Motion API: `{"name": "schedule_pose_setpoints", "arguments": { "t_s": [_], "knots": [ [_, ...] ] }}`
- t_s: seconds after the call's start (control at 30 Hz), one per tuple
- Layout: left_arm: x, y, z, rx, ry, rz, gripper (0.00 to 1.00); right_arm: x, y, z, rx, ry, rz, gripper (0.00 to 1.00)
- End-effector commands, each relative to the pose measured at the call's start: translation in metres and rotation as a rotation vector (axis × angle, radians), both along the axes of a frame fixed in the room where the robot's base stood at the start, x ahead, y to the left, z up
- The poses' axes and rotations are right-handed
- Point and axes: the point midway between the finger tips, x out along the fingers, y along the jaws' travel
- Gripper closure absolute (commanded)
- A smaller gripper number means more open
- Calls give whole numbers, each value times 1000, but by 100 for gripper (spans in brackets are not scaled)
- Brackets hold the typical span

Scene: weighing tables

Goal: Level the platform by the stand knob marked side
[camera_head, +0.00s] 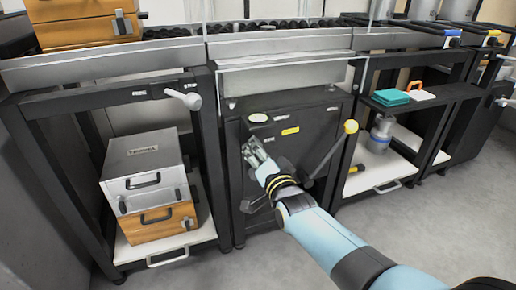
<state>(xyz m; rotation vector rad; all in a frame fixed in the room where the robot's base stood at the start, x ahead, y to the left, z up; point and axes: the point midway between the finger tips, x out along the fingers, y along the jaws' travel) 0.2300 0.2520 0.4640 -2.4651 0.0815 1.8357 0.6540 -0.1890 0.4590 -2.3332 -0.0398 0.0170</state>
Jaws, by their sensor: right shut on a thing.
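The middle stand has a dark front panel (318,112) under a metal platform (290,76). My right gripper (251,148) reaches in from the lower right and is shut at the left part of this panel. Its fingers cover what they hold, which looks like a stand knob; its marking cannot be read. A pale round knob or disc (258,118) sits just above the gripper, apart from it. A lever with a yellow ball end (350,126) stands out at the panel's right. Whether the platform is level cannot be told. My left gripper is not in view.
A grey metal case (143,160) and a wooden case (158,222) are stacked on the left shelf. A grey handle (184,98) sticks out above them. Teal (390,97) and white items lie on the right shelf. Clear glass edges rise above the platform. The floor (245,265) is clear.

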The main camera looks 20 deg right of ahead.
Motion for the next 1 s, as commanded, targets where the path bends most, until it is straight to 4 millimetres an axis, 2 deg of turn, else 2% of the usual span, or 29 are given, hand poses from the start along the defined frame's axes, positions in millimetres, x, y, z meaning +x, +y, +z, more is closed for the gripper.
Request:
{"name": "schedule_pose_setpoints", "arguments": {
  "t_s": [0.3, 0.77, 0.8, 0.93, 1.0],
  "knots": [
    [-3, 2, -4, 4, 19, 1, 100, 0, 0, 0, 102, 5, 0, 98],
    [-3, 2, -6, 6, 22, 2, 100, 0, 0, -1, 114, 6, -1, 98],
    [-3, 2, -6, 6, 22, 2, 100, 0, 0, -1, 114, 6, -1, 62],
    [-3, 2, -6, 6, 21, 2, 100, 0, 0, -1, 114, 5, 0, 45],
    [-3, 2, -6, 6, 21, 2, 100, 0, 0, -1, 114, 5, 0, 43]
  ]
}}
